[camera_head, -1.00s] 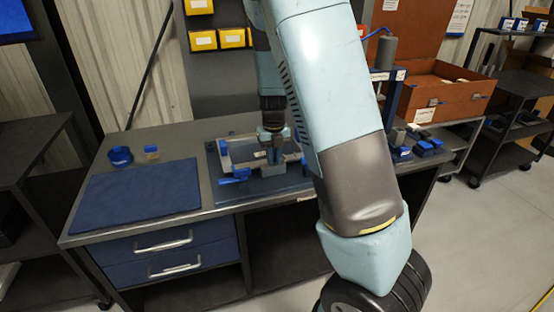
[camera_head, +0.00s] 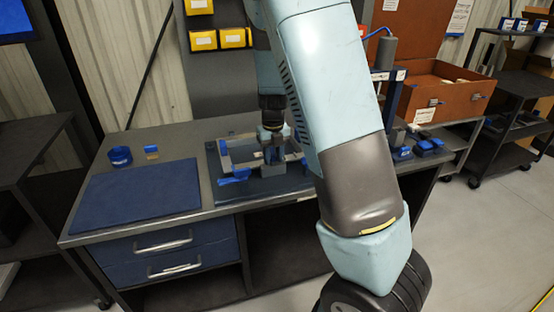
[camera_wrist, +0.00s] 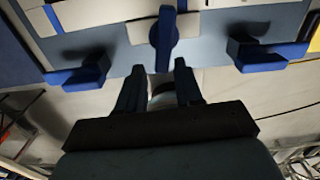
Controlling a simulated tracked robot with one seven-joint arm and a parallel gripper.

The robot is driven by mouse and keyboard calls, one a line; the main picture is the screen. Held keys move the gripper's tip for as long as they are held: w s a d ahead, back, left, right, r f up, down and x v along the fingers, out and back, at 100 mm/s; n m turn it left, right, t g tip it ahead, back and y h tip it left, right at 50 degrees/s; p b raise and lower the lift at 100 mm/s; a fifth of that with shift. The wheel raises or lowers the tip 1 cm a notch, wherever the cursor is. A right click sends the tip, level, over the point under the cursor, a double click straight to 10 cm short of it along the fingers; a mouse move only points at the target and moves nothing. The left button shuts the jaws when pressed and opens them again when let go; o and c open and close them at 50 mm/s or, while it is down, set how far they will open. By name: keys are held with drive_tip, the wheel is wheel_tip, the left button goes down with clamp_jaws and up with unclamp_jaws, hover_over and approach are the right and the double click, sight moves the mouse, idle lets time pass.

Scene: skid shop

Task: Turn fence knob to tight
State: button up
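The fence fixture (camera_head: 286,185) sits on the workbench, with a pale bar and blue handles. In the wrist view, a blue upright handle (camera_wrist: 166,38) is at the centre. Two more blue handles are at the left (camera_wrist: 85,75) and right (camera_wrist: 252,58). Which one is the fence knob I cannot tell for sure. My gripper (camera_wrist: 164,72) has its two dark fingers apart, and the lower end of the central handle shows at the gap between the fingertips. I cannot tell whether they touch it. In the head view my gripper (camera_head: 273,150) is over the fixture, partly hiding it.
A blue mat (camera_head: 137,201) lies left on the bench, with a blue ring (camera_head: 120,156) and a small yellow-and-blue piece (camera_head: 151,151) behind it. A blue-based stand (camera_head: 392,110) is on the right. An open brown case (camera_head: 445,92) stands farther right.

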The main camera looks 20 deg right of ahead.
drive_tip(key=shift+o, duration=0.6)
drive_tip(key=shift+d, duration=0.1)
wheel_tip(320, 180, up, 8)
idle(0.5)
drive_tip(key=shift+s, duration=0.1)
